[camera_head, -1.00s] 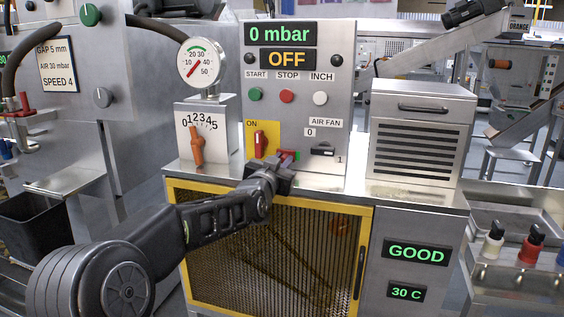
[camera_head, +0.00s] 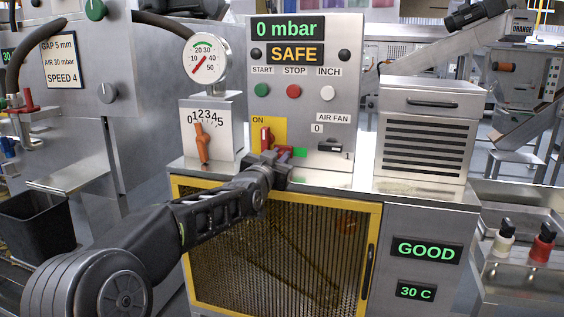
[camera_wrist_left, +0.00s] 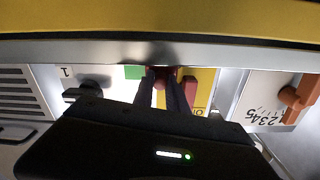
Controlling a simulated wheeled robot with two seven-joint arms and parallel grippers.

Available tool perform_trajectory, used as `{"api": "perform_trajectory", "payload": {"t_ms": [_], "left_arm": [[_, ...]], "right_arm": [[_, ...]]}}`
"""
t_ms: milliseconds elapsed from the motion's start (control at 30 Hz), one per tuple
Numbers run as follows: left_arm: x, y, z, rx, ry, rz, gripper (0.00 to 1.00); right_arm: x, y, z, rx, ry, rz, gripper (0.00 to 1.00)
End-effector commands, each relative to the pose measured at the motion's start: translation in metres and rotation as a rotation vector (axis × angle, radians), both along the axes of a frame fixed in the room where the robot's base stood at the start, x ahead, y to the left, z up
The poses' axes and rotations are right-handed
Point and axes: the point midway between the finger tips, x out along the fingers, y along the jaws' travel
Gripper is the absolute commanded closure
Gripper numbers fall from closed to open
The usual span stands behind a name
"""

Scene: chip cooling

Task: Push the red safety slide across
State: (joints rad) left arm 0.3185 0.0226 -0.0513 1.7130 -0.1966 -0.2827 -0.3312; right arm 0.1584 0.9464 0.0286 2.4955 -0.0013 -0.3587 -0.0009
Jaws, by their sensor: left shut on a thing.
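My left gripper (camera_head: 275,160) is at the lower front of the control panel, beside the yellow ON plate (camera_head: 282,128). In the left wrist view its fingers (camera_wrist_left: 162,92) are closed around the red safety slide (camera_wrist_left: 164,71). In the head view the slide is mostly hidden by the gripper. A green patch (camera_head: 300,153) is exposed just right of the gripper; it also shows in the left wrist view (camera_wrist_left: 133,72). The display (camera_head: 294,54) reads SAFE. A red switch (camera_head: 265,138) stands on the yellow plate. My right gripper is out of view.
The AIR FAN switch (camera_head: 330,145) is right of the green patch. An orange-handled dial (camera_head: 202,143) stands left. The yellow-framed mesh door (camera_head: 375,240) lies below the counter. A vented steel box (camera_head: 425,103) stands at the right.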

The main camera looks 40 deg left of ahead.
Motion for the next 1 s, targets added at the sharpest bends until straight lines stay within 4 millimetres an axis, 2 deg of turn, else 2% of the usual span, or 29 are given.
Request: {"api": "perform_trajectory", "payload": {"t_ms": [67, 100, 367, 800, 1000], "left_arm": [[-0.002, 0.004, 0.001, 0.000, -0.001, 0.007, 1.00], [-0.002, 0.004, 0.001, 0.000, -0.001, 0.007, 0.82], [-0.001, 0.003, 0.001, 0.000, 0.000, 0.006, 0.61], [-0.001, 0.003, 0.002, 0.002, -0.002, 0.005, 0.60], [0.001, -0.003, 0.005, 0.000, 0.000, 0.002, 0.60]], "right_arm": [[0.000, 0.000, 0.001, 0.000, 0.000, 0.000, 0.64], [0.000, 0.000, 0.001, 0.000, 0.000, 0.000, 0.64], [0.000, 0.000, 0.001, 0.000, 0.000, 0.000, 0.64], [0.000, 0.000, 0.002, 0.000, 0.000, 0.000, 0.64], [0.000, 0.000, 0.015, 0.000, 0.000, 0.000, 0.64]]}}
